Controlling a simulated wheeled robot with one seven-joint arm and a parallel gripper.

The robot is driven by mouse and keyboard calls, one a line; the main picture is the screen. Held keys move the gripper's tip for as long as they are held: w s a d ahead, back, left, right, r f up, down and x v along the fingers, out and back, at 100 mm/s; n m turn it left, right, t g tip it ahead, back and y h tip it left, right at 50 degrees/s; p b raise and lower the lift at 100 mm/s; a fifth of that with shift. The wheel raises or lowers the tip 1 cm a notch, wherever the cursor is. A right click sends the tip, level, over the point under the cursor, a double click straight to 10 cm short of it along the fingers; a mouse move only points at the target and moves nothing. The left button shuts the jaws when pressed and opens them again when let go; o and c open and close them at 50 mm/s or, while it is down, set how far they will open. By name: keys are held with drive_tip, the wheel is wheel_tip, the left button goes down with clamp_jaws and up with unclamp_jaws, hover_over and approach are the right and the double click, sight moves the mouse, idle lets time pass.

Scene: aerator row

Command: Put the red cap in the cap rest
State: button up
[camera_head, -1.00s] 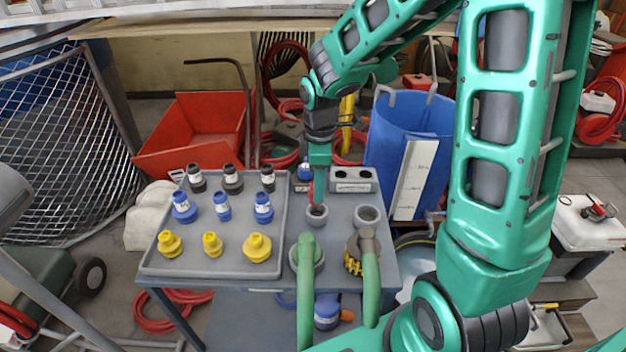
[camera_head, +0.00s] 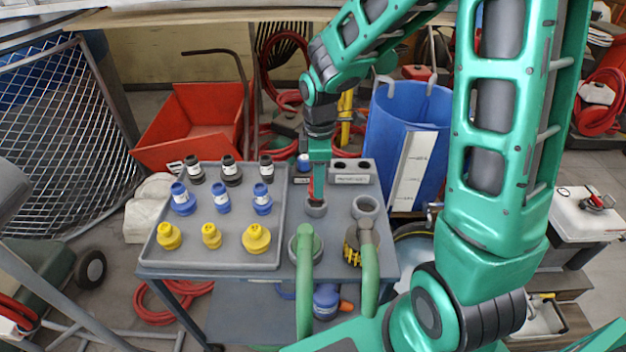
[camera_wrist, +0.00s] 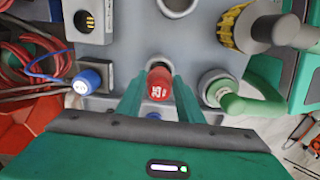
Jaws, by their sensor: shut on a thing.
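The red cap (camera_wrist: 159,84), with white print, is between my gripper's fingers (camera_wrist: 160,92) in the wrist view. In the head view, a strip of red cap (camera_head: 318,186) shows at my gripper (camera_head: 316,196), just above a small round grey cup (camera_head: 316,210). The cup's rim shows behind the cap in the wrist view; whether the cap's lower end is inside it I cannot tell. A grey block (camera_head: 351,179) with two dark holes and an unreadable label stands behind, to the right. Which holder is the cap rest is not clearly marked.
Another grey cup (camera_head: 366,207) stands to the right. Two green hoses (camera_head: 306,270) rise in front, one by a yellow-ringed fitting (camera_head: 352,250). A grey tray (camera_head: 215,264) at left holds black, blue and yellow pieces. A blue-topped piece (camera_head: 304,162) stands behind.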

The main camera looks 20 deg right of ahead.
drive_tip(key=shift+f, duration=2.2)
drive_tip(key=o, duration=1.1)
drive_tip(key=shift+r, duration=0.1)
wheel_tip(320, 180, up, 10)
drive_tip(key=shift+r, duration=0.25)
drive_tip(key=shift+s+d+r, duration=0.1)
drive_tip(key=shift+d+r, duration=0.05)
drive_tip(key=shift+d, duration=0.15)
drive_tip(key=s+d+r+m, duration=0.1)
drive_tip(key=s+d+m, duration=0.4)
drive_tip(key=s, duration=0.3)
drive_tip(key=s+d+r+m, duration=0.2)
drive_tip(key=s+d+m, duration=0.3)
drive_tip(key=s+m, duration=0.3)
drive_tip(key=s+d+r+m, duration=0.2)
drive_tip(key=s+d+m, duration=0.3)
drive_tip(key=s, duration=0.4)
drive_tip(key=shift+d+m, duration=0.25)
drive_tip(key=shift+m, duration=0.65)
